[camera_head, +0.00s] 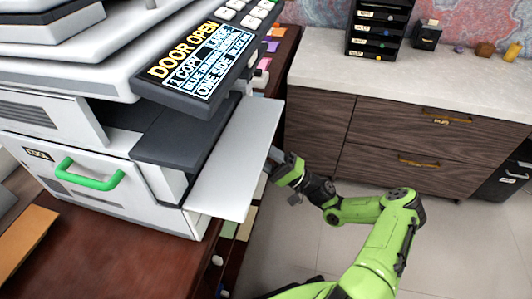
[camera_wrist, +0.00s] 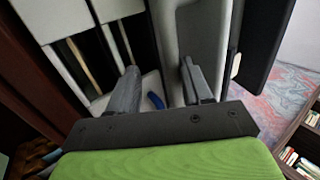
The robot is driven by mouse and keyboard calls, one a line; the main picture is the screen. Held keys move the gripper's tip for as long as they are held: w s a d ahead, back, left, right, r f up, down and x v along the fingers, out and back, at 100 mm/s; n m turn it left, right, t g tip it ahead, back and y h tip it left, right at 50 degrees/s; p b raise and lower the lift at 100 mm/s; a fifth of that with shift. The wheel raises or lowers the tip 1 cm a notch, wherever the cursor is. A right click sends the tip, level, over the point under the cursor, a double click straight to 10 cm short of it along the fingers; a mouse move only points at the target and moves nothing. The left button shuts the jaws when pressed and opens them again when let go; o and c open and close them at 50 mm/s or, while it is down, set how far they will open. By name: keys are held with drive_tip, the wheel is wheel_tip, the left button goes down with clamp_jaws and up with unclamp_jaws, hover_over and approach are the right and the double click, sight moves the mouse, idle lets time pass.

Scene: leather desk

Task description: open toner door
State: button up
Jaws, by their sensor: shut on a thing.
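The printer (camera_head: 60,120) stands on the wooden desk at the left of the head view. Its display (camera_head: 208,62) reads "DOOR OPEN". A white door panel (camera_head: 238,150) stands swung out from its right side, with dark parts behind it. My gripper (camera_head: 276,165) is at the panel's outer right edge, its fingertips partly hidden there. In the wrist view my gripper (camera_wrist: 160,88) has one finger on each side of a pale panel part (camera_wrist: 170,45), shut on it. A small blue piece (camera_wrist: 155,100) shows between the fingers. The exact contact is hidden.
A green handle (camera_head: 90,175) is on the printer's front. An orange-brown flat item (camera_head: 25,240) lies at left. A wooden cabinet (camera_head: 400,130) with a pale top stands behind, holding a black tray stack (camera_head: 378,28). Open floor (camera_head: 320,245) lies right of the desk.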

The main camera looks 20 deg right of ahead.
drive_tip(key=shift+a+f, duration=0.1)
drive_tip(key=shift+f, duration=0.05)
drive_tip(key=b+v, duration=0.1)
drive_tip(key=v, duration=1.4)
drive_tip(key=shift+s+d, duration=0.25)
drive_tip(key=shift+d, duration=0.05)
